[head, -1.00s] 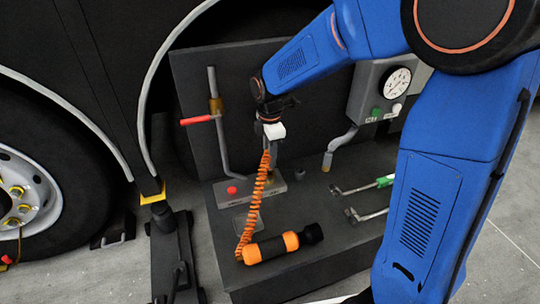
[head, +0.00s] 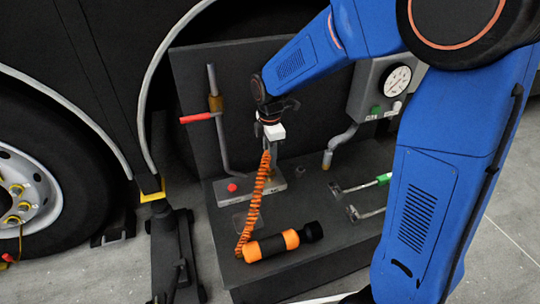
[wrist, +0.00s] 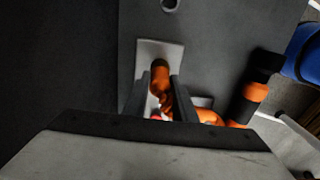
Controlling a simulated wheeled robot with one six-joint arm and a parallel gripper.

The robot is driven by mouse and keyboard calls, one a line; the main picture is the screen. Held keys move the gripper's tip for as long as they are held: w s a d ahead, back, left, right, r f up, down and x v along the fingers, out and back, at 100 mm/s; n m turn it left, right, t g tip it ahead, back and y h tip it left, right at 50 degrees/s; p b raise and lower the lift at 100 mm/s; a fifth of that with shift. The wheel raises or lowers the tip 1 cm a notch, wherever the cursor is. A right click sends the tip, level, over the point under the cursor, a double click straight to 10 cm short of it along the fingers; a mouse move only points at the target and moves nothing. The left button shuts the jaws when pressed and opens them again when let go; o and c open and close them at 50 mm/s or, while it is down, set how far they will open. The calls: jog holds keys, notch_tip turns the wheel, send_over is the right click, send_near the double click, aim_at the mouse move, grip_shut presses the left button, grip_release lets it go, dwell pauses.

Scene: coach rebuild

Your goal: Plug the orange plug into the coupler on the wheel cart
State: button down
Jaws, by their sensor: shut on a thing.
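My gripper (wrist: 165,95) is shut on the orange plug (wrist: 160,75). In the wrist view the plug sits between the two dark fingers, over a light grey plate (wrist: 147,50). In the head view my gripper (head: 272,145) points down above that plate (head: 270,191), which has a red button (head: 232,187) and lies on the dark cart (head: 330,240). The orange coiled cord (head: 254,205) hangs from my gripper to an orange and black cylinder (head: 271,245) on the cart's front. I cannot make out the coupler or whether the plug touches anything; the fingers hide that spot.
A pipe with a red lever (head: 198,118) stands left of my gripper. A gauge box (head: 375,90) with a bent pipe is at right. Two tools (head: 352,186) lie on the cart's right. A black jack (head: 175,245) and the vehicle wheel (head: 20,190) are at left.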

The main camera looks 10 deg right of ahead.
jog(key=shift+f, duration=1)
jog(key=c, duration=1.4)
grip_release()
notch_tip(320, 180, up, 17)
jog(key=s+d+r+m+t, duration=0.2)
jog(key=s+d+r+m, duration=0.1)
jog(key=s+d+m, duration=0.9)
jog(key=s+d+f+m+t, duration=0.1)
jog(key=s+d+f+m, duration=0.1)
jog(key=s, duration=0.3)
jog(key=s+d+f+m+t, duration=0.1)
jog(key=s+d+m, duration=0.1)
jog(key=s, duration=0.3)
jog(key=s+d+f+m, duration=0.2)
jog(key=s+d+m, duration=0.1)
jog(key=s+m, duration=0.1)
jog(key=shift+s+f+t, duration=0.3)
jog(key=shift+s+t, duration=0.1)
jog(key=shift+s, duration=0.25)
